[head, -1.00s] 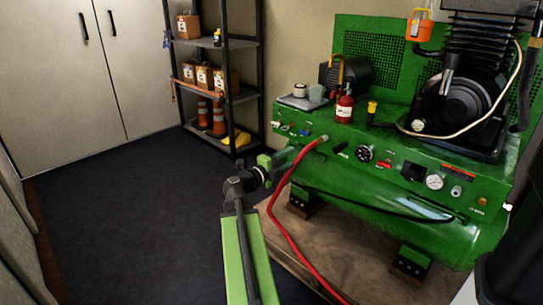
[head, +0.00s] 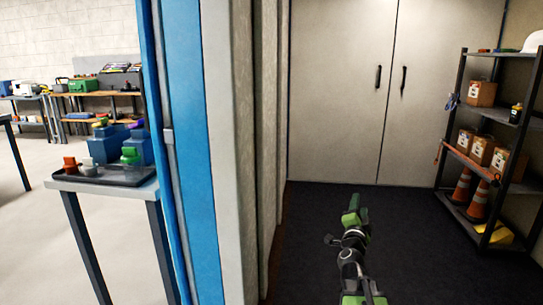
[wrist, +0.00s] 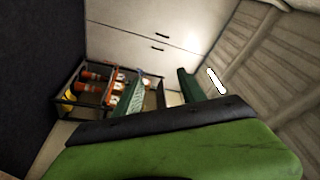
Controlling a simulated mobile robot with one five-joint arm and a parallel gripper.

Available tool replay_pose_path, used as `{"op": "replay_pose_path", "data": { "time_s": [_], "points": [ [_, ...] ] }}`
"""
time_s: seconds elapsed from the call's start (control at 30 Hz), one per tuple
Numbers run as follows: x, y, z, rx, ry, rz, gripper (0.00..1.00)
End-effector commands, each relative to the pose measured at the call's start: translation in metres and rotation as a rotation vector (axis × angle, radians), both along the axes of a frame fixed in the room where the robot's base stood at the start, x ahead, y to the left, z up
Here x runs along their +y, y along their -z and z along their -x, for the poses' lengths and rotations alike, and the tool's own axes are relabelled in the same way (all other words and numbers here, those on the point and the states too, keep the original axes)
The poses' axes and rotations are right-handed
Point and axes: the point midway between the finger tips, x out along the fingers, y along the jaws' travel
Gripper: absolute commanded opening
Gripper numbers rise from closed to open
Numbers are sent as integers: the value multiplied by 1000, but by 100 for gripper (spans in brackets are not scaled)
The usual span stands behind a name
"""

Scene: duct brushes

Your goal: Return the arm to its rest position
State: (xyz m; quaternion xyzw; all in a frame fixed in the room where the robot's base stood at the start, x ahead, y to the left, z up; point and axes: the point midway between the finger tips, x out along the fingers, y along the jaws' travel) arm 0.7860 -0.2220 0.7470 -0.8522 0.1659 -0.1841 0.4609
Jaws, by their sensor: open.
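My arm with its green and black links reaches up from the bottom of the head view. My gripper (head: 356,208) is at its far end, above the dark floor and in front of the closed cabinet doors. In the wrist view my gripper (wrist: 160,92) shows two green fingers spread apart with a gap between them. Nothing is seen between the fingers. The arm is stretched forward, clear of the shelf and the walls in the head view.
A black shelf rack (head: 487,150) with boxes and orange cones stands at the right. A blue and grey wall edge (head: 215,150) is close on the left. The dark floor (head: 400,225) ahead is clear.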

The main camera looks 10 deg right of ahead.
Motion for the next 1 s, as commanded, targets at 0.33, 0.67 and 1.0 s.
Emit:
{"op": "replay_pose_path", "data": {
  "time_s": [0.33,0.67,1.0],
  "points": [
    [261,128,-3,659,-745,410,48],
    [242,254,142,1485,-1015,574,48],
    [221,206,213,1799,-1083,510,48]
  ]
}}
